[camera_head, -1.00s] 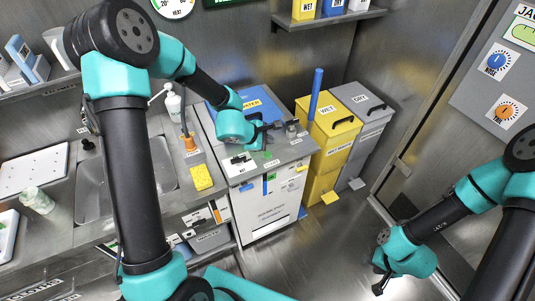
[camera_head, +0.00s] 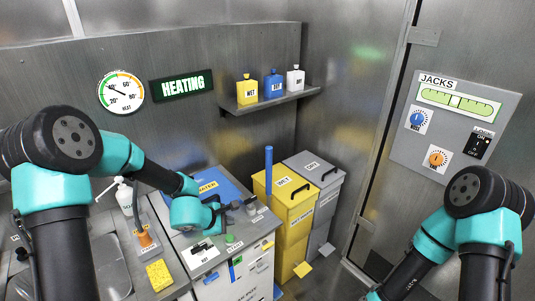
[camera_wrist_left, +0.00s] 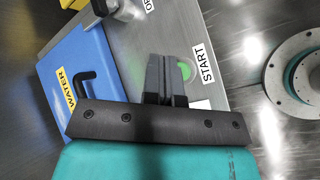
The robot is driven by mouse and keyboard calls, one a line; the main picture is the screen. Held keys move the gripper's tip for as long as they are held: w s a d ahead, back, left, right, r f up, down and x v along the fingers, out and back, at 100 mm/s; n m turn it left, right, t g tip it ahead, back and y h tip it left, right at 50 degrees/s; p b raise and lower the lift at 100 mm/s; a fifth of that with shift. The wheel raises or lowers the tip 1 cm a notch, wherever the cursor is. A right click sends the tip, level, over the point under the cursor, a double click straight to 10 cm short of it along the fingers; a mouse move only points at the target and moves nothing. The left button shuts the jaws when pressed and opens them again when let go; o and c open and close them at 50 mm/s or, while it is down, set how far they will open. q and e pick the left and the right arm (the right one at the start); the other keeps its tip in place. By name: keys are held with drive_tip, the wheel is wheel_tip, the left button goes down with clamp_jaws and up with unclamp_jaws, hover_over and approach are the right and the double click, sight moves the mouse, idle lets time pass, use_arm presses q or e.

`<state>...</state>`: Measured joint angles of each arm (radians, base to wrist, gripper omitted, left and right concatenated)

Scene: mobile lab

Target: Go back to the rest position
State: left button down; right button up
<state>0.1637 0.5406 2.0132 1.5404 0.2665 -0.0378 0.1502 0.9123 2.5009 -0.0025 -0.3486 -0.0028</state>
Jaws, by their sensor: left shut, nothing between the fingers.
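My left gripper (camera_head: 233,206) hangs over the top of the white machine by the green start button (camera_head: 231,239). In the left wrist view its two dark fingers (camera_wrist_left: 157,75) are together with nothing between them. The green button (camera_wrist_left: 185,68) shows partly behind the fingertips, next to the START label (camera_wrist_left: 203,63); I cannot tell whether they touch. My right arm comes in from the right, and its gripper is below the picture edge.
The blue WATER lid (camera_head: 212,183) lies close behind my left gripper. A yellow WET bin (camera_head: 283,205) with an upright blue pole (camera_head: 268,165) and a grey DRY bin (camera_head: 325,180) stand to its right. A shelf (camera_head: 270,101) holds bottles. The JACKS panel (camera_head: 455,125) is at right.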

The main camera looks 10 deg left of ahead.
use_arm(q)
drive_tip(key=s+d+f+m+g, duration=0.2)
drive_tip(key=s+d+f, duration=0.3)
drive_tip(key=s+a+f+m+g+y, duration=0.1)
drive_tip(key=s+a+f+m+g, duration=0.1)
drive_tip(key=s+f+m, duration=0.5)
drive_tip(key=s+a+f+m+g, duration=0.2)
drive_tip(key=s+a+f+m, duration=0.1)
drive_tip(key=s+f+m, duration=0.5)
drive_tip(key=shift+s+f+m+y, duration=0.3)
drive_tip(key=shift+s+f+y, duration=0.1)
drive_tip(key=shift+s+f, duration=0.45)
idle(5.2)
